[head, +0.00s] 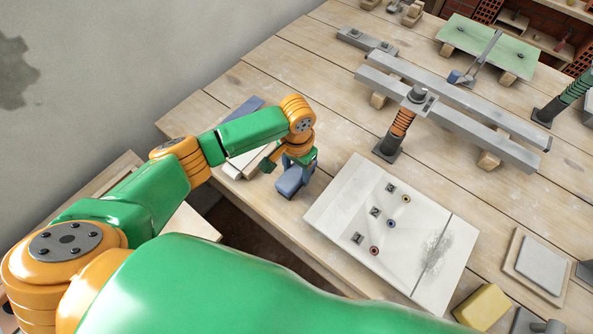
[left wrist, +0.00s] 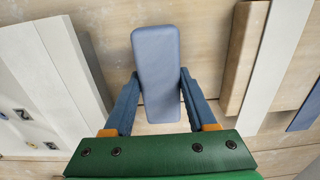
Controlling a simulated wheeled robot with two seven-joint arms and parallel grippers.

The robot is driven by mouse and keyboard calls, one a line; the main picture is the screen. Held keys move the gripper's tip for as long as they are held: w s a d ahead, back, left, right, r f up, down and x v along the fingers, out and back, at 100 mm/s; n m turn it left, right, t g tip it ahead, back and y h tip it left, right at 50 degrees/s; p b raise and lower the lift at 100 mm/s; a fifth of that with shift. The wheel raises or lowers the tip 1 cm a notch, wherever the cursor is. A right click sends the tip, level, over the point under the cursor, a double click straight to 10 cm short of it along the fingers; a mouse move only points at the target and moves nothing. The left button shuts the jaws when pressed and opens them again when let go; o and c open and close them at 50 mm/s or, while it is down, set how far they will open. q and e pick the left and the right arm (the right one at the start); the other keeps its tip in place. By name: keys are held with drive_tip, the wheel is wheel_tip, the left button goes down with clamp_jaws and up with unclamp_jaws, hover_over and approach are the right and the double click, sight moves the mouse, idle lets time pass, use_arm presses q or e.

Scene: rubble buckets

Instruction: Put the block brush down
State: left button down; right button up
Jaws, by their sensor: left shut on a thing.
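The block brush (head: 290,182) shows as a blue-grey block near the table's left front edge in the head view. My left gripper (head: 299,160) is above it with its fingers pointing down and is shut on it. In the left wrist view the smooth blue top of the block brush (left wrist: 157,75) lies between the two dark blue fingers of my left gripper (left wrist: 157,97). Its underside is hidden, and I cannot tell whether it touches the table. My right gripper is not in view.
A white board (head: 335,212) with numbered marks lies right of the block brush. Pale and brown strips (head: 240,163) lie to its left. A yellow sponge-like block (head: 482,307) is at the lower right. Bare wooden tabletop (head: 335,125) lies behind the gripper.

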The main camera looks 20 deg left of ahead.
sight(297, 171)
use_arm(q)
drive_tip(key=shift+c, duration=1)
unclamp_jaws()
drive_tip(key=shift+f, duration=0.15)
wheel_tip(297, 171, up, 12)
drive_tip(key=shift+r, duration=0.2)
